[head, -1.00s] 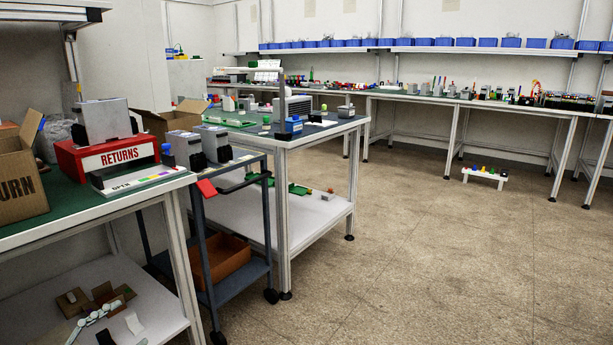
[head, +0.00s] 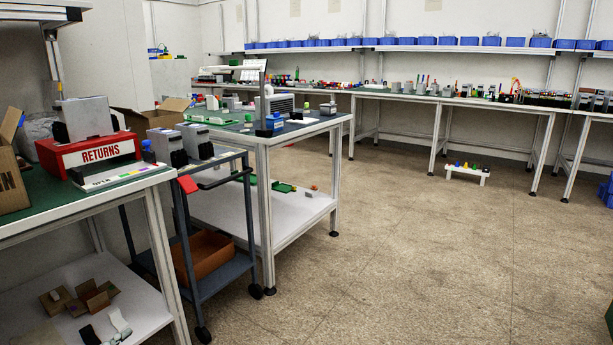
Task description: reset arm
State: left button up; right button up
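Neither of my grippers shows in the head view, and no part of my arms can be made out. On the near left bench (head: 72,218) a red box marked RETURNS (head: 95,152) carries a grey device (head: 84,118) on top. Two more grey devices, the left one (head: 166,146) and the right one (head: 195,140), stand on top of a dark blue cart (head: 222,276) beside the bench.
A white workbench (head: 262,215) with mixed parts stands behind the cart. Long benches (head: 400,95) line the back wall under a shelf of blue bins (head: 420,41). A small white stool (head: 467,174) stands on the open floor (head: 420,260), which is clear at centre and right.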

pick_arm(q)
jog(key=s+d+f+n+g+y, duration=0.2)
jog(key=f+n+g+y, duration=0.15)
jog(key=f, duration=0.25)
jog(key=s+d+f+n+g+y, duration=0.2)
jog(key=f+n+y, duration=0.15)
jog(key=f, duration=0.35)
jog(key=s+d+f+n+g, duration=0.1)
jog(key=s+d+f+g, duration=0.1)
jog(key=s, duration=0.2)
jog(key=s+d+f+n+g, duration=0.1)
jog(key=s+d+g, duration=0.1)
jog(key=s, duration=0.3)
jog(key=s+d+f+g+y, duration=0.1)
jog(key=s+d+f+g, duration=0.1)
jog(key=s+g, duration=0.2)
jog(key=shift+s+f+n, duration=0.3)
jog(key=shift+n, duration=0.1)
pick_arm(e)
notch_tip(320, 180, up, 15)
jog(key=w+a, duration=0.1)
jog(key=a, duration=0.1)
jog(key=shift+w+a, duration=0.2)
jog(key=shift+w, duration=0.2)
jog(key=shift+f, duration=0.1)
